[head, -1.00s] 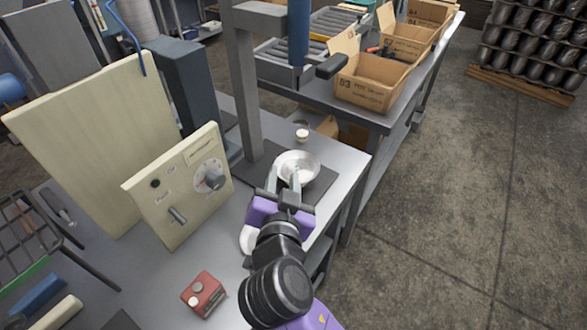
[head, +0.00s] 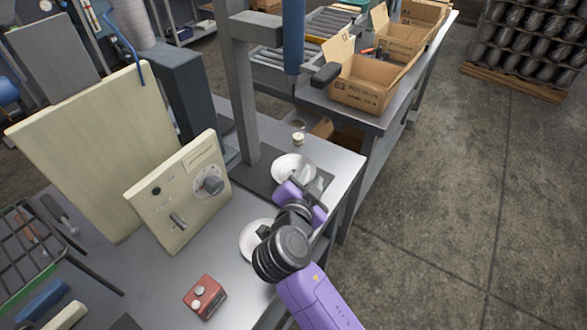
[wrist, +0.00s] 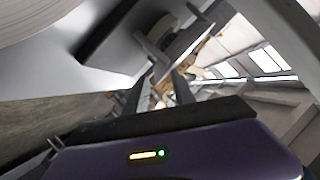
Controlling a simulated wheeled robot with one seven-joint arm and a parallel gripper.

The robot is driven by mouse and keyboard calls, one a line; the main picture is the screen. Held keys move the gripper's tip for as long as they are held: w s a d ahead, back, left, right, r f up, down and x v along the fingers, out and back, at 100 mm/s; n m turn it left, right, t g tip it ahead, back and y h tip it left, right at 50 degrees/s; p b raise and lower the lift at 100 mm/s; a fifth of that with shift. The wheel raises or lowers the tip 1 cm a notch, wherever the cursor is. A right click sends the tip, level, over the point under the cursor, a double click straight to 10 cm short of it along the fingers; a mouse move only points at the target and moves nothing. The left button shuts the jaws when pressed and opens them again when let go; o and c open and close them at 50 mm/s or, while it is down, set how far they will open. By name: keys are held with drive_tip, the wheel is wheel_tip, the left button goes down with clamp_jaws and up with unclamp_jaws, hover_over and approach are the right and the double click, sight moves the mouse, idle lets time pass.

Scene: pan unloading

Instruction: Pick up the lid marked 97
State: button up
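No number 97 can be read in either view, so I cannot tell which round piece is the lid. A shiny pale round dish (head: 291,164) sits on the dark mat under the press-like column. A flat white disc (head: 254,239) lies on the bench nearer me, partly hidden by my arm. My gripper (wrist: 157,90) has its fingers apart with nothing visible between them. In the head view it is at the dish's right front side, its fingertips hard to make out. A large pale round surface (wrist: 35,18) fills the wrist view's upper left.
A cream control box (head: 180,195) and a grey column (head: 243,95) stand left of the dish. A small pale item (head: 298,138) lies behind it. Open floor lies right of the bench.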

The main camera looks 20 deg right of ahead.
drive_tip(key=shift+w+d+f, duration=0.1)
drive_tip(key=shift+w+d, duration=0.05)
drive_tip(key=shift+w, duration=0.05)
clamp_jaws()
idle(1.3)
